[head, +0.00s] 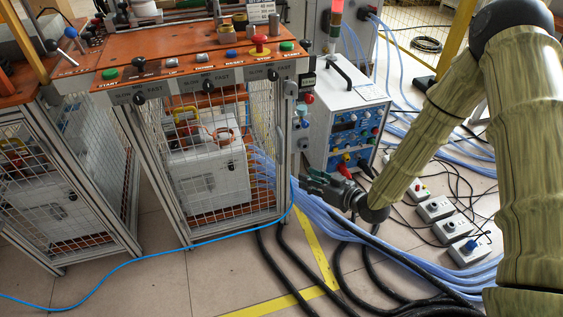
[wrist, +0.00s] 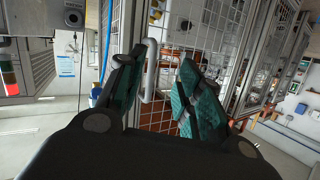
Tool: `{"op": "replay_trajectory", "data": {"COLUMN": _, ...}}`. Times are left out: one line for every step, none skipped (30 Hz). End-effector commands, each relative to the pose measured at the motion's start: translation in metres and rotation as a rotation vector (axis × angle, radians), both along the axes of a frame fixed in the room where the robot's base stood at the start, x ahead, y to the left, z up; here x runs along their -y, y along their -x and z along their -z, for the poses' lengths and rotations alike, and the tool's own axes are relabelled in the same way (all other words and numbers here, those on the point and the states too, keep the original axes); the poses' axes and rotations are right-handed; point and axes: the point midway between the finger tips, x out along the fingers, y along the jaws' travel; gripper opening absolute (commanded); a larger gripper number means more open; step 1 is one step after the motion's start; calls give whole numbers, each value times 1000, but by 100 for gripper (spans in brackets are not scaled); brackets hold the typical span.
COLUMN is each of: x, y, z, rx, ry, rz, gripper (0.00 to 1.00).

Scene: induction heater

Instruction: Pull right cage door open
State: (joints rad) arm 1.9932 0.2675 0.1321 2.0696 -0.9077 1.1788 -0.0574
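The right cage (head: 212,218) stands under the orange control panel, with wire mesh walls and a grey metal frame. Its mesh also shows in the wrist view (wrist: 185,30). A pale grey bar handle (wrist: 150,72) is fixed beside the mesh in the wrist view. My gripper (head: 306,183) is low at the cage's right front side, pointing left. In the wrist view my gripper (wrist: 161,62) is open, its two teal-and-black fingers apart. The handle appears between the fingers, nearer the left one. I cannot tell whether they touch.
The left cage (head: 70,205) stands beside it. A white-and-blue power unit (head: 345,122) is behind my gripper. Pale hoses (head: 430,277), black cables and socket boxes (head: 435,208) cover the floor at right. Floor in front of the right cage is mostly clear, crossed by a blue cable (head: 130,262).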

Motion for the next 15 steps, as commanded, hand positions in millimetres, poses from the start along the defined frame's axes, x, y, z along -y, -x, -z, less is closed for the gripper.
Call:
{"op": "replay_trajectory", "data": {"x": -1, "y": -11, "z": 5, "rx": 50, "ry": -17, "rz": -19, "gripper": 35}}
{"op": "replay_trajectory", "data": {"x": -2, "y": -16, "z": 1, "rx": 80, "ry": -28, "rz": -32, "gripper": 35}}
{"op": "replay_trajectory", "data": {"x": -4, "y": -22, "z": -4, "rx": 116, "ry": -40, "rz": -49, "gripper": 35}}
{"op": "replay_trajectory", "data": {"x": -5, "y": -26, "z": -8, "rx": 140, "ry": -48, "rz": -61, "gripper": 35}}
{"op": "replay_trajectory", "data": {"x": -6, "y": -29, "z": -11, "rx": 164, "ry": -56, "rz": -72, "gripper": 35}}
{"op": "replay_trajectory", "data": {"x": -6, "y": -33, "z": -15, "rx": 190, "ry": -64, "rz": -86, "gripper": 35}}
{"op": "replay_trajectory", "data": {"x": -7, "y": -35, "z": -18, "rx": 208, "ry": -70, "rz": -93, "gripper": 35}}
{"op": "replay_trajectory", "data": {"x": -7, "y": -37, "z": -21, "rx": 223, "ry": -75, "rz": -100, "gripper": 35}}
{"op": "replay_trajectory", "data": {"x": -7, "y": -39, "z": -24, "rx": 241, "ry": -82, "rz": -108, "gripper": 35}}
{"op": "replay_trajectory", "data": {"x": -7, "y": -41, "z": -27, "rx": 252, "ry": -84, "rz": -113, "gripper": 35}}
{"op": "replay_trajectory", "data": {"x": -8, "y": -42, "z": -28, "rx": 261, "ry": -86, "rz": -119, "gripper": 35}}
{"op": "replay_trajectory", "data": {"x": -8, "y": -43, "z": -30, "rx": 269, "ry": -89, "rz": -124, "gripper": 35}}
{"op": "replay_trajectory", "data": {"x": -9, "y": -44, "z": -31, "rx": 274, "ry": -90, "rz": -126, "gripper": 35}}
{"op": "replay_trajectory", "data": {"x": -9, "y": -44, "z": -32, "rx": 277, "ry": -92, "rz": -128, "gripper": 35}}
{"op": "replay_trajectory", "data": {"x": -11, "y": -46, "z": -33, "rx": 279, "ry": -93, "rz": -129, "gripper": 35}}
